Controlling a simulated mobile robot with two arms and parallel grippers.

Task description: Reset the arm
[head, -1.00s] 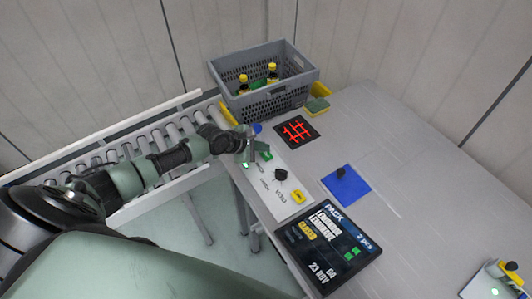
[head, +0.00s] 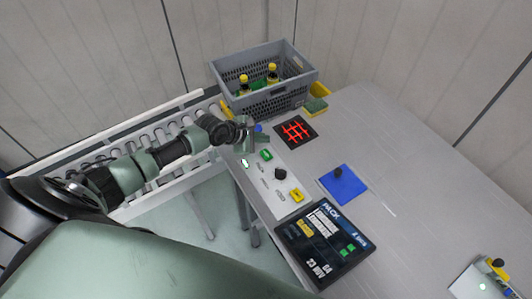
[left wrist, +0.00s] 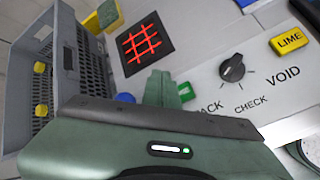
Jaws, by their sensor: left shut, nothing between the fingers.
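My left arm comes in from the left in the head view, over the roller conveyor. My left gripper (head: 254,140) is shut and empty, above the far end of the white control panel (head: 278,184). In the left wrist view its closed fingers (left wrist: 160,88) point toward the table, beside the blue button (left wrist: 125,98) and the green button (left wrist: 186,92). My right gripper is not in view.
A grey crate (head: 285,101) with yellow-capped bottles stands at the back of the table. A black screen (head: 326,244) lies at the front edge. A blue mat (head: 347,190) and a black pad with a red grid (head: 296,132) lie on the table. The table's right side is mostly clear.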

